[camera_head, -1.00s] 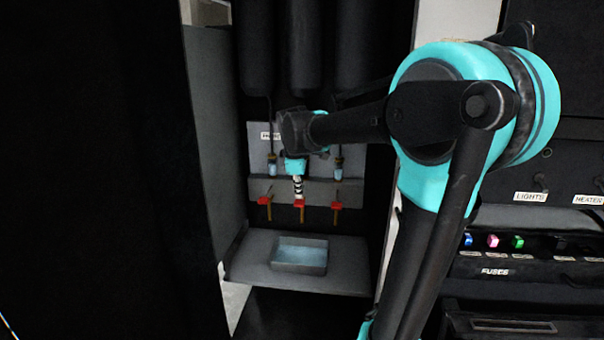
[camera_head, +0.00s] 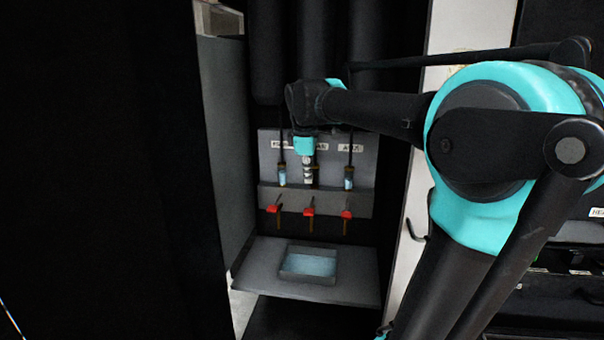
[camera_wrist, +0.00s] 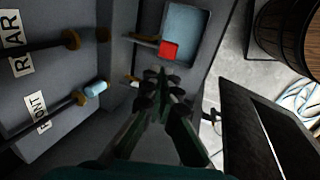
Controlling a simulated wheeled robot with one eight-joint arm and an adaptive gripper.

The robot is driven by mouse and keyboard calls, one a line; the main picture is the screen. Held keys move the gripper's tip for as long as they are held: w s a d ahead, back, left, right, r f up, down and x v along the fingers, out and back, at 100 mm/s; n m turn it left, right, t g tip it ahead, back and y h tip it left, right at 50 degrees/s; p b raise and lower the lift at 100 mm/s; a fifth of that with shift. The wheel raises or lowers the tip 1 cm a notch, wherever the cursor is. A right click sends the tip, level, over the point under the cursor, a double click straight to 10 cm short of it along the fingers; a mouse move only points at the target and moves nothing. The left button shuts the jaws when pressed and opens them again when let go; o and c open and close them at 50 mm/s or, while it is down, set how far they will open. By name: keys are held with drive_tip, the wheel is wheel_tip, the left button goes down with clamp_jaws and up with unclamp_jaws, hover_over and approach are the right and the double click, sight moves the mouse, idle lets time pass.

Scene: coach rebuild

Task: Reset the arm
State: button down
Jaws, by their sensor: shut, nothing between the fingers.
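My gripper (camera_head: 308,180) hangs from my arm in front of the grey panel (camera_head: 268,160), above the middle red-handled tap (camera_head: 309,212). Its fingers are together and hold nothing. In the wrist view my gripper (camera_wrist: 162,82) points toward a red tap handle (camera_wrist: 169,49) and the tray (camera_wrist: 205,15), apart from both as far as I can tell. My arm reaches in from the right of the head view, bent at the large teal joint.
Taps with red handles stand left (camera_head: 273,209) and right (camera_head: 347,214). A tray of pale blue liquid (camera_head: 308,264) sits on the grey shelf (camera_head: 355,285). A dark wall fills the left. The wrist view shows a wooden barrel (camera_wrist: 288,35) and coiled hose (camera_wrist: 300,103).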

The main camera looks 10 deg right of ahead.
drive_tip(key=s+d+f+m, duration=0.2)
drive_tip(key=s+f+m, duration=0.5)
drive_tip(key=s+f, duration=0.4)
drive_tip(key=s+d+f+m+y, duration=0.1)
drive_tip(key=s+d+f+m, duration=0.2)
drive_tip(key=f, duration=1.5)
drive_tip(key=s+m, duration=0.4)
drive_tip(key=s, duration=0.3)
drive_tip(key=shift+s+d+f, duration=0.15)
drive_tip(key=shift+s+d, duration=0.1)
drive_tip(key=shift+s, duration=0.1)
